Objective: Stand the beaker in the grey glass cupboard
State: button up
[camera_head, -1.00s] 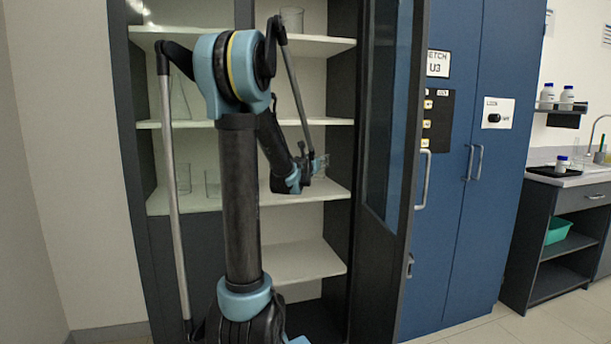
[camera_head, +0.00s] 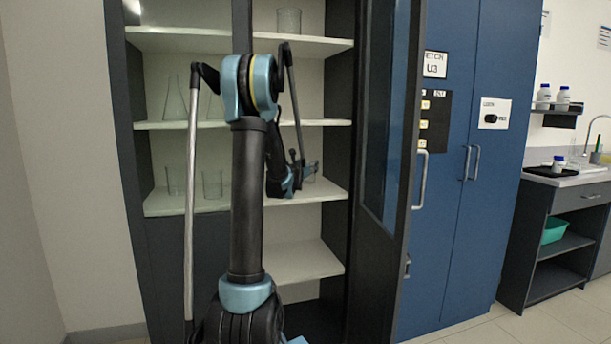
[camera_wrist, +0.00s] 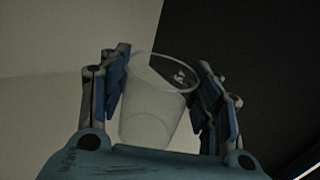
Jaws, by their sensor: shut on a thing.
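My gripper (camera_wrist: 164,82) is shut on a clear beaker (camera_wrist: 155,112) in the wrist view, with one blue finger on each side of it. In the head view my gripper (camera_head: 306,170) is inside the open grey glass cupboard (camera_head: 130,110), just above the right part of a middle shelf (camera_head: 325,190). The beaker is small and hard to make out there. I cannot tell whether its base touches the shelf.
Other glassware stands on the same shelf to the left, including a beaker (camera_head: 212,184). A flask (camera_head: 175,100) is one shelf up, and a beaker (camera_head: 289,20) stands on the top shelf. The open glass door (camera_head: 385,110) is close on the right, beside blue lockers (camera_head: 480,130).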

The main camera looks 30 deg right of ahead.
notch_tip(320, 180, down, 2)
jog(key=shift+w+f, duration=0.1)
jog(key=shift+f, duration=0.15)
jog(key=shift+w+f, duration=0.1)
jog(key=shift+f, duration=0.1)
jog(key=shift+f, duration=0.1)
jog(key=o, duration=1.2)
jog(key=v, duration=1.2)
